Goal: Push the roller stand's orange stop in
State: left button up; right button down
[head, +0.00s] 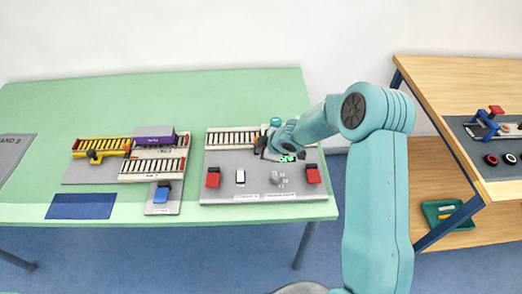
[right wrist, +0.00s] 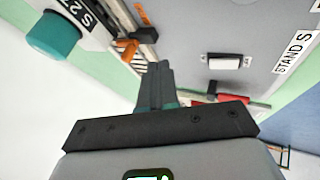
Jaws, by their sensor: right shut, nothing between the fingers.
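The roller stand (head: 213,158) is a grey board at the right of the green table, with a roller track (head: 232,139) along its back. In the right wrist view, an orange piece (right wrist: 128,48) sits by a black part at the track's end, and another orange bit (right wrist: 141,13) shows farther along. I cannot tell for sure which is the stop. My right gripper (head: 268,151) is over the track's right end, hiding part of it in the head view. Its fingers (right wrist: 154,70) are shut and empty, close to the orange piece; contact is unclear. My left gripper is not in view.
A teal knob (right wrist: 52,35) stands beside the track's end. The board carries red blocks (head: 213,178) (head: 313,175) and a white switch (head: 240,177). Another roller stand (head: 95,172) with a purple box (head: 154,134) is at left. A wooden table (head: 460,85) stands at right.

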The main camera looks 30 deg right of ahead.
jog(key=p+v, duration=0.2)
jog(key=v, duration=0.5)
jog(key=shift+r, duration=0.2)
jog(key=shift+s+a+r, duration=0.1)
jog(key=shift+s, duration=0.1)
